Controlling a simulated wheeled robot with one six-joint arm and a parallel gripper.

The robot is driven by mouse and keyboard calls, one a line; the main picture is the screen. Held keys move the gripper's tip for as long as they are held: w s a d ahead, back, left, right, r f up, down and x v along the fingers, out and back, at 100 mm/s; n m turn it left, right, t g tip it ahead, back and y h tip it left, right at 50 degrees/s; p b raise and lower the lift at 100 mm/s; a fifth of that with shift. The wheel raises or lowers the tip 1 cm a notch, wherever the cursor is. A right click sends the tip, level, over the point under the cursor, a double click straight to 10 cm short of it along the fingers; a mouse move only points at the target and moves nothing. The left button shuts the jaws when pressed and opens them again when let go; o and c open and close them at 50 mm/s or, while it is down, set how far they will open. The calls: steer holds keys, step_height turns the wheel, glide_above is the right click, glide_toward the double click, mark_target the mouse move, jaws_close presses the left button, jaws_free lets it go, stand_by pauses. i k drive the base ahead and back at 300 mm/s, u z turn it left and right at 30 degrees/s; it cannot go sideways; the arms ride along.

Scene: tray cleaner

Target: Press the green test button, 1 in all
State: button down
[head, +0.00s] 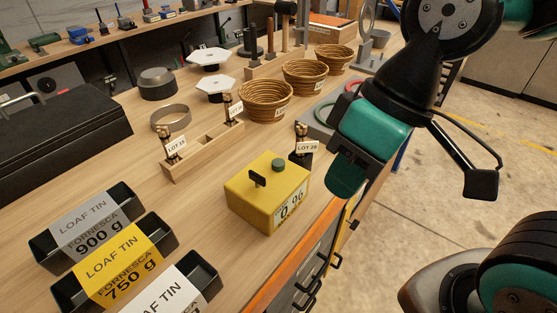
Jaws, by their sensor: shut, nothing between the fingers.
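A yellow test box (258,205) stands on the wooden workbench near its front edge. A round dark green button (278,165) sits on its top face, toward the back right. A small black lever or switch (257,178) stands on the same top, to the left of the button. A white label on its front side reads about "0 96". My gripper (346,182) is teal and black, shut and empty. In the picture it is to the right of the box and apart from it. Nothing hides the button.
A black stand with a "LOT 20" tag (307,147) stands just behind the box. Loaf tins (108,265) lie at the front left. A wooden rack (205,150) and wicker baskets (265,101) are behind. Bare bench (190,205) lies left of the box.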

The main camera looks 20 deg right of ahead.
mark_target(277, 165)
steer(key=k, duration=1.35)
steer(key=z, duration=0.65)
steer(key=i, duration=1.35)
steer(key=u, duration=0.7)
